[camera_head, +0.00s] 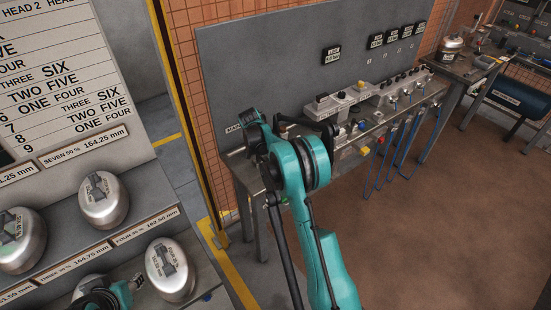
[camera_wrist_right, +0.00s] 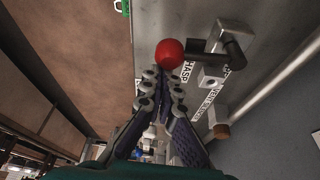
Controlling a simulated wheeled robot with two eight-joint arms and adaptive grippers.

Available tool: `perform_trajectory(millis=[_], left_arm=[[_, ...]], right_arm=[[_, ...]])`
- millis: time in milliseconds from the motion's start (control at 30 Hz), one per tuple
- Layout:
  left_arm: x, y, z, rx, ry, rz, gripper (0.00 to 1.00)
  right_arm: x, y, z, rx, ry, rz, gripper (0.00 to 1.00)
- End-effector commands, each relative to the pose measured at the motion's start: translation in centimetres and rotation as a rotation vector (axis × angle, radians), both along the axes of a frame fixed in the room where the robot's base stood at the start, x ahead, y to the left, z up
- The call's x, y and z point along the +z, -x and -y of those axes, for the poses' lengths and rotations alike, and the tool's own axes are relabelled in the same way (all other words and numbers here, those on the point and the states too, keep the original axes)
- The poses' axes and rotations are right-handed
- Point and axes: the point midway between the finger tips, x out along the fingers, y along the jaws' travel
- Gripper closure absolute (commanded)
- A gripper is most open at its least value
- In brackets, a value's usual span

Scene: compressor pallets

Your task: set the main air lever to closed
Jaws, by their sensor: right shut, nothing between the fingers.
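In the head view my teal right arm reaches to the near end of the bench and hides the lever. Part of my left gripper (camera_head: 136,283) shows at the lower left, by the metal weights; its fingers are unclear.
A grey bench (camera_head: 375,132) with valves and hanging blue hoses runs along a backboard (camera_head: 270,70). Silver weights (camera_head: 103,200) stand on a stepped rack at the left. Labels, one reading HASP (camera_wrist_right: 188,70), lie near the lever. The brown floor at right is clear.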

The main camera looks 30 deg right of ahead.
Motion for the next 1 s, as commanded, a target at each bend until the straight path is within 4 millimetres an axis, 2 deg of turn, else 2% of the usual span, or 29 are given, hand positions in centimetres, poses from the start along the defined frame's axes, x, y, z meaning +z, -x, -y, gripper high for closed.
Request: perform_trajectory(millis=[733,867,1000], left_arm=[[0.0,0.0,0.0,0.0,0.0,0.0,0.6],[0.0,0.0,0.0,0.0,0.0,0.0,0.6],[0.1,0.0,0.0,0.0,0.0,0.0,0.6]], right_arm=[[0.0,0.2,-0.4,0.003,-0.001,0.0,1.0],[0.2,0.4,0.4,0.002,-0.001,-0.001,1.0],[0.7,0.9,2.6,0.004,-0.001,-0.001,1.0]])
